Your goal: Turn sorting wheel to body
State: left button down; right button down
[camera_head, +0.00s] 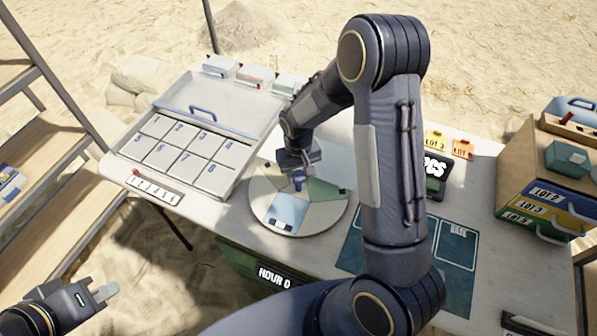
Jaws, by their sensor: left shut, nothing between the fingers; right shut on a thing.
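The sorting wheel (262,202) is a round, pale disc lying on the table, with coloured sectors. One sector is light blue (288,213) at the front and one is green (325,190) on the right. A small blue knob (298,184) stands near its middle. My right gripper (298,172) reaches down over the wheel and is shut on the blue knob; its fingertips are small and partly hidden. My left gripper (107,292) is shut and empty at the lower left, away from the table and wheel.
A tray with numbered compartments (186,142) stands left of the wheel. A dark green mat (455,282) lies on the table (330,248) to the right. A wooden drawer unit (512,180) is at the far right. Shelves (35,150) stand at the left.

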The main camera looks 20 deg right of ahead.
jog(key=shift+n, duration=0.3)
jog(key=shift+f+n+b, duration=0.1)
jog(key=shift+n+b, duration=0.65)
jog(key=shift+n, duration=0.25)
jog(key=n+b, duration=0.1)
jog(key=n, duration=0.1)
jog(key=shift+n, duration=0.4)
jog(key=n+b, duration=0.1)
jog(key=n, duration=1)
jog(key=shift+n, duration=0.4)
jog(key=n+p, duration=0.1)
jog(key=n, duration=0.5)
jog(key=shift+n, duration=0.3)
jog(key=shift+w, duration=0.1)
